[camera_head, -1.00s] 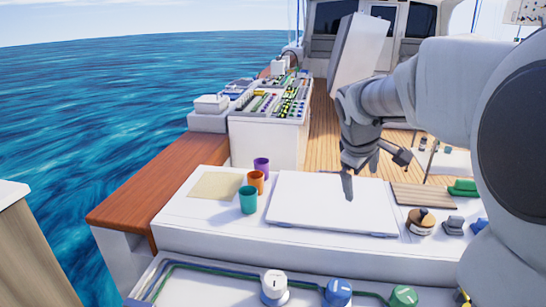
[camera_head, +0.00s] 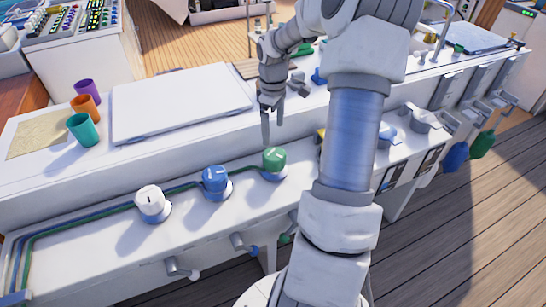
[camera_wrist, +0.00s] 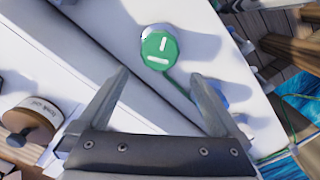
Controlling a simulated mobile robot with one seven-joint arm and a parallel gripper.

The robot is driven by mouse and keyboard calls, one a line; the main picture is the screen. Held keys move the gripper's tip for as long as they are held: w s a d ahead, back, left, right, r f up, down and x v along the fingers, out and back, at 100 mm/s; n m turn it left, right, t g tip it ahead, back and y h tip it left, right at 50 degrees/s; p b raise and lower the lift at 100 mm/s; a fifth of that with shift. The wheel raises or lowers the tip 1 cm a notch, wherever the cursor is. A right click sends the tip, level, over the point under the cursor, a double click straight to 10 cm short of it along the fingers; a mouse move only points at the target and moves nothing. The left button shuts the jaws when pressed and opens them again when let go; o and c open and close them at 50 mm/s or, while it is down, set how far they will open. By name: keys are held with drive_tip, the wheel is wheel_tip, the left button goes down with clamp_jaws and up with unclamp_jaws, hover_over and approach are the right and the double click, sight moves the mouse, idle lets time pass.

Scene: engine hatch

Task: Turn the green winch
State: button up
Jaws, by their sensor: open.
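The green winch (camera_head: 275,159) is a short round knob on a pale base, standing on the white lower ledge at the right of a row of three winches. In the wrist view the green winch (camera_wrist: 159,50) shows from above, with white marks on its top, beyond and between my fingertips. My gripper (camera_head: 271,128) is open and empty, just above and slightly left of the green winch in the head view. In the wrist view my gripper (camera_wrist: 160,85) has its two fingers wide apart. I see no contact with the winch.
A blue winch (camera_head: 215,179) and a white winch (camera_head: 151,200) stand left of the green one. A white hatch panel (camera_head: 180,102) lies on the upper counter, with teal (camera_head: 82,129), orange (camera_head: 86,107) and purple (camera_head: 88,91) cups beside it. Handles stick out of the front below.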

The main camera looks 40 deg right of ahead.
sight(273, 153)
wheel_tip(273, 153, down, 11)
drive_tip(key=b, duration=0.2)
drive_tip(key=shift+b, duration=0.4)
drive_tip(key=c, duration=1.1)
